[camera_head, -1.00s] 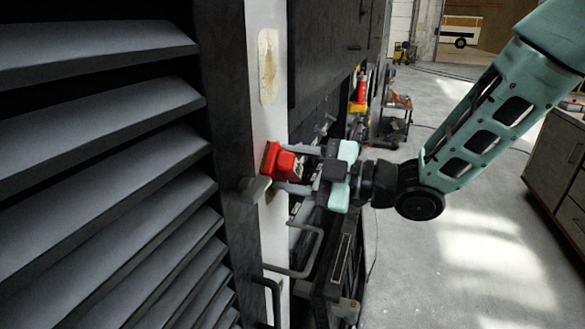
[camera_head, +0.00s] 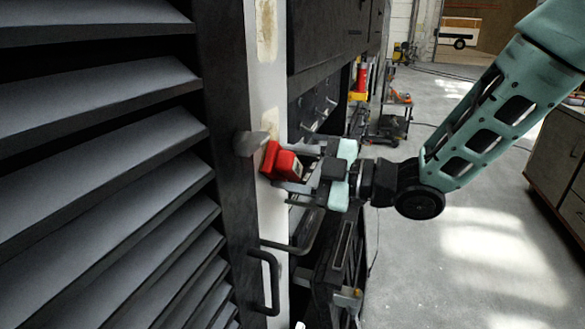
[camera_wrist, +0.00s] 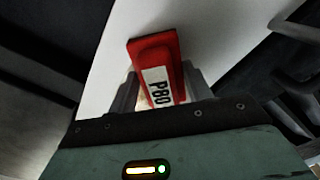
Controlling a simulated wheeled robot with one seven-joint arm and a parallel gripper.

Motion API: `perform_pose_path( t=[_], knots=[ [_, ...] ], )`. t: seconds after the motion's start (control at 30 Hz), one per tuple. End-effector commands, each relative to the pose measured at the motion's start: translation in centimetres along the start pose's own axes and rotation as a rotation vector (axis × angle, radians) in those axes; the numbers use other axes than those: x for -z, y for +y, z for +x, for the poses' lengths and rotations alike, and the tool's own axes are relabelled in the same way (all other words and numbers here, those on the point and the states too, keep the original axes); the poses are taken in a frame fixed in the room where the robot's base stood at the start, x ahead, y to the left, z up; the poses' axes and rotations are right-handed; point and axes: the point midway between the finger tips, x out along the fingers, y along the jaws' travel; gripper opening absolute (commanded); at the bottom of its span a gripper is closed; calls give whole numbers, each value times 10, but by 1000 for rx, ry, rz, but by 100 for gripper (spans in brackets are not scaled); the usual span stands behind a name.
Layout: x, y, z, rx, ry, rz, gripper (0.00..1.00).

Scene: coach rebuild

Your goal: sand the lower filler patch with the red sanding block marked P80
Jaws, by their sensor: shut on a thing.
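The red sanding block (camera_head: 284,161) is in my gripper (camera_head: 300,164), close against a pale upright strip (camera_head: 270,215). I cannot tell whether its face touches the strip. In the wrist view the block (camera_wrist: 154,62) shows a white P80 label, and my gripper (camera_wrist: 160,95) is shut on it. A tan filler patch (camera_head: 266,30) is high on the strip, well above the block.
A grey knob-like part (camera_head: 250,143) sticks out just left of the block. A dark handle (camera_head: 268,280) is below it, and dark louvres (camera_head: 100,170) fill the left. Dark cabinets (camera_head: 330,40) stand right of the strip. Open floor (camera_head: 480,240) lies at right.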

Motion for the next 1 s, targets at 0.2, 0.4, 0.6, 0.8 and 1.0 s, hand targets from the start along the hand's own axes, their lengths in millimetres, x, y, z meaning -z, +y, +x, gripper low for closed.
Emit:
perform_pose_path(
  t=[0.2, 0.4, 0.6, 0.8, 1.0],
  knots=[
    [-8, -9, 1, 1, 1, -1, 31],
    [-4, -8, -1, 1, 1, -1, 31],
    [6, 3, 0, 0, 1, -1, 31],
    [18, 16, 2, 0, 1, -2, 31],
    [22, 20, 2, -1, 3, -1, 32]
  ],
)
